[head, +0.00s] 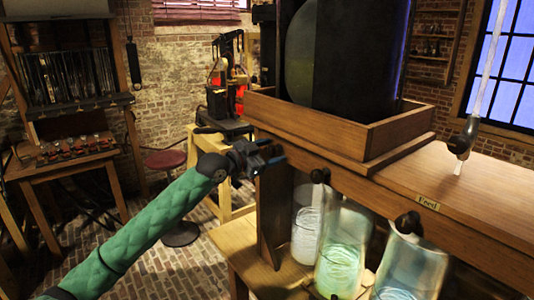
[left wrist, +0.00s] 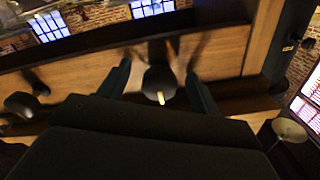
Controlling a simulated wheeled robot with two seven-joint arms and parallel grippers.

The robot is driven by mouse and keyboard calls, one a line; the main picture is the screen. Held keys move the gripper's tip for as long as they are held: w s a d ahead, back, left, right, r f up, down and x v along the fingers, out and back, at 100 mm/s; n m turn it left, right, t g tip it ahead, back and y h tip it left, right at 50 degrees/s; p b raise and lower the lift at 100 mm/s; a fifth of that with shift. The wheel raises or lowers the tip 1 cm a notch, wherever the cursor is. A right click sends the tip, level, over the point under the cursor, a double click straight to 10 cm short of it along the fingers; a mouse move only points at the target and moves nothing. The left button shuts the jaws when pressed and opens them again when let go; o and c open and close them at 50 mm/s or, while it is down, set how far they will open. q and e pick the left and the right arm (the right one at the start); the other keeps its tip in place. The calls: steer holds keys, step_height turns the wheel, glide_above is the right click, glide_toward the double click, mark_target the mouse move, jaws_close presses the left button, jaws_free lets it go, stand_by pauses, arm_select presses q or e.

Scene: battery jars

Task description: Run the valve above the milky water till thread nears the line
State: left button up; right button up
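Three glass jars stand under a wooden beam in the head view: a whitish, milky one (head: 306,225) at left, a pale green one (head: 343,258) in the middle and a pale blue one (head: 412,270) at right. Dark valve knobs (head: 320,175) (head: 408,222) stick out of the beam above them. My left gripper (head: 262,157) is at the beam's left end. In the left wrist view its open fingers (left wrist: 160,82) stand on either side of a dark knob (left wrist: 158,76) with a pale pointer, with gaps on both sides. My right gripper is not in view.
A cord with a dark handle (head: 463,135) hangs over the wooden top by a "Feed" label (head: 428,203). A red stool (head: 166,160) stands behind my left arm.

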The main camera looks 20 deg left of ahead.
arm_select(q)
steer(key=shift+b+v, duration=0.35)
steer(key=shift+v, duration=2.2)
